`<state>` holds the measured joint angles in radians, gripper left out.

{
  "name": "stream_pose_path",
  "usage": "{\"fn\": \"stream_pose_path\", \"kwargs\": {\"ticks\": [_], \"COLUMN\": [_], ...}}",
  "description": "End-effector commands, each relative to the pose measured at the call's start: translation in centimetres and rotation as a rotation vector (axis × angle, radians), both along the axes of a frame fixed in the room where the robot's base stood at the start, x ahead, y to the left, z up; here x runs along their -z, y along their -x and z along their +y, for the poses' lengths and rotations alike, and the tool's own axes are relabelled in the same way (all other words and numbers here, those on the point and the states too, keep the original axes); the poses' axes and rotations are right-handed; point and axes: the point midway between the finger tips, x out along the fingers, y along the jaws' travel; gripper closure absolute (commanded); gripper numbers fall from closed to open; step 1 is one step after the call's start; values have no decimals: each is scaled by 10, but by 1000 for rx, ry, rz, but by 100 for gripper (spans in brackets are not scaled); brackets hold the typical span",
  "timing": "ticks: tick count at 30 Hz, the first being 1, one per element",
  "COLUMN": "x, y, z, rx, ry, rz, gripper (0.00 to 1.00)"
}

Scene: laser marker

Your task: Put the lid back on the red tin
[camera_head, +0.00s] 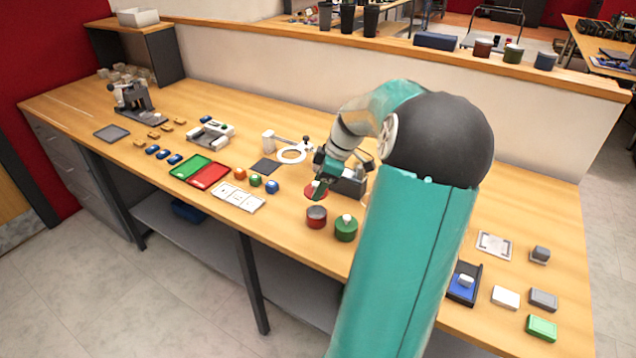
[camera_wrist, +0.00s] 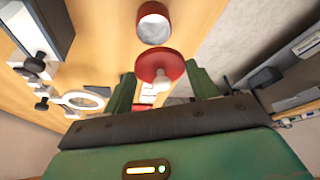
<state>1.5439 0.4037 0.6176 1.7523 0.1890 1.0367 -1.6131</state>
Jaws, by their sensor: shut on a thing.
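The red tin (camera_head: 317,219) stands open on the bench, left of the green tin (camera_head: 346,230). Its open mouth also shows at the top of the wrist view (camera_wrist: 153,24). The red lid (camera_wrist: 160,64) is a round disc with a pale knob that faces my wrist camera. My gripper (camera_head: 318,183) is shut on the lid and holds it above the bench, behind the red tin in the head view. In the wrist view the lid sits between my green fingers (camera_wrist: 161,72), apart from the tin. The exact finger contact is hard to make out.
The green tin has its lid on and stands close beside the red tin. A ring lamp (camera_head: 291,154) and a dark box (camera_head: 350,184) are near my gripper.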

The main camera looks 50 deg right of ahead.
Motion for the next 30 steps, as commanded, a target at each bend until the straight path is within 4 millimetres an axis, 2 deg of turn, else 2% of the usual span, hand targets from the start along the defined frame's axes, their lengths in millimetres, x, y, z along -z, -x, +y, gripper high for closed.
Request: {"fn": "stream_pose_path", "kwargs": {"ticks": [8,21,30], "x": [15,54,64], "y": [4,1,-1], "z": [-2,-1,-1], "rx": [6,3,2], "ry": [-3,-3,-2], "rz": [0,0,0], "gripper": [63,63,63]}}
